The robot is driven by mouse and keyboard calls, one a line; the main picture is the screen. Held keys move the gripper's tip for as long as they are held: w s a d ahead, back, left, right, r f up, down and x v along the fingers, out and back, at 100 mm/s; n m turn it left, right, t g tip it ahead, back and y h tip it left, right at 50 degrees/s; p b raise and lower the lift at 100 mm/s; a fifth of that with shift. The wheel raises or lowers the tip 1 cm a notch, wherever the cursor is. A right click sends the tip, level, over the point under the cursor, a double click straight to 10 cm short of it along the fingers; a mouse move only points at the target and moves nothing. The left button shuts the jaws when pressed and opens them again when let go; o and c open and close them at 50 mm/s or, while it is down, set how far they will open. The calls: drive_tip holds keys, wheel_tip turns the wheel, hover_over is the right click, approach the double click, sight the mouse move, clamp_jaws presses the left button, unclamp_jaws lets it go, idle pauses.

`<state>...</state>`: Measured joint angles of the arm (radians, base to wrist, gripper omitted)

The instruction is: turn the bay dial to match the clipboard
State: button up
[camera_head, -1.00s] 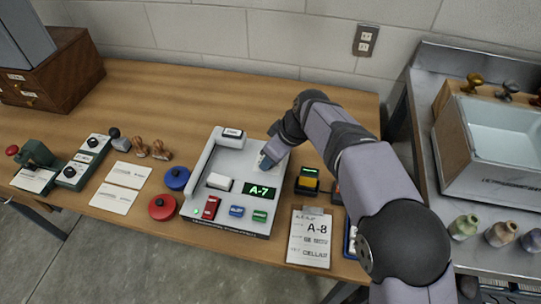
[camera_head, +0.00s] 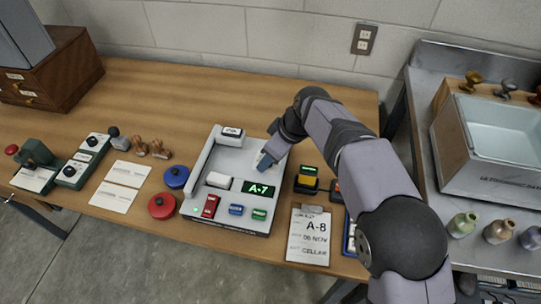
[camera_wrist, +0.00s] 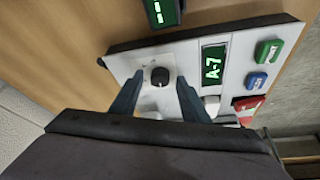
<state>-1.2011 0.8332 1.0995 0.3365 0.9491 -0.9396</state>
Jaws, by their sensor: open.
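The grey console (camera_head: 190,209) stands on the wooden table, and its green display (camera_head: 258,188) reads A-7. The same display shows in the wrist view (camera_wrist: 213,66). The clipboard (camera_head: 309,252) lies right of the console; its sheet reads A-8, 06 NOV and CELLAR. The bay dial, a small black knob (camera_wrist: 159,77), shows in the wrist view on the console's pale face. My gripper (camera_wrist: 158,92) is open, with one finger on each side of the knob; I cannot tell whether they touch it. In the head view my gripper (camera_head: 264,162) hides the dial.
Blue (camera_head: 236,210) and green (camera_head: 259,215) buttons and a red switch (camera_head: 210,207) sit along the console's front. A black and yellow device (camera_head: 306,181) stands close to its right. Red (camera_head: 162,206) and blue (camera_head: 176,177) round pads lie to its left. The table behind is clear.

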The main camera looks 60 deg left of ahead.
drive_tip(key=v, duration=0.7)
drive_tip(key=shift+b, duration=0.35)
drive_tip(key=shift+r, duration=0.1)
